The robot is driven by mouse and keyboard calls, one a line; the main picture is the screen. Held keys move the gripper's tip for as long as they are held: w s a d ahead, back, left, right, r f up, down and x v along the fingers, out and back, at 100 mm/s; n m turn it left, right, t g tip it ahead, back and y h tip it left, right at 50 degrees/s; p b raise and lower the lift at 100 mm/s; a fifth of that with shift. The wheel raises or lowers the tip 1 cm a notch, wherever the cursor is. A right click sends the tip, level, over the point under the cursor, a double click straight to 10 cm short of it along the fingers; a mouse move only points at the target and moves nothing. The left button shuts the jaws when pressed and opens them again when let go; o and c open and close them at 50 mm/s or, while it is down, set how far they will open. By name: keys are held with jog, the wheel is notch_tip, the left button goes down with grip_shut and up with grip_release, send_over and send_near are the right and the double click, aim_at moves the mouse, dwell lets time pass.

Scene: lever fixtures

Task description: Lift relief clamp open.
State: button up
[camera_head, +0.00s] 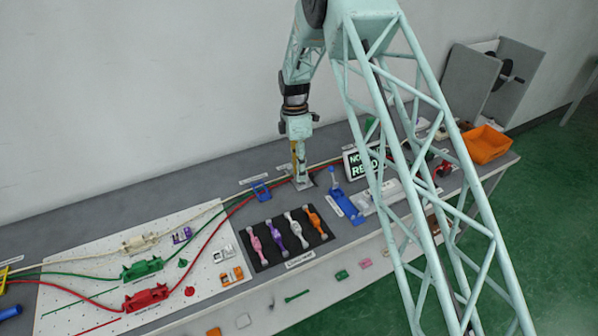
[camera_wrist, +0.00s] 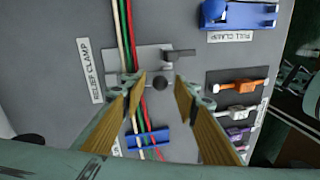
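A blue cable clip (camera_wrist: 148,138) sits near the clamp, also seen in the head view (camera_head: 260,191). A blue pull clamp (camera_head: 345,204) stands to the right, beside a lit sign (camera_head: 364,162). A black rack (camera_head: 264,246) of coloured handles lies in front.

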jog(key=shift+c, duration=0.7)
grip_shut()
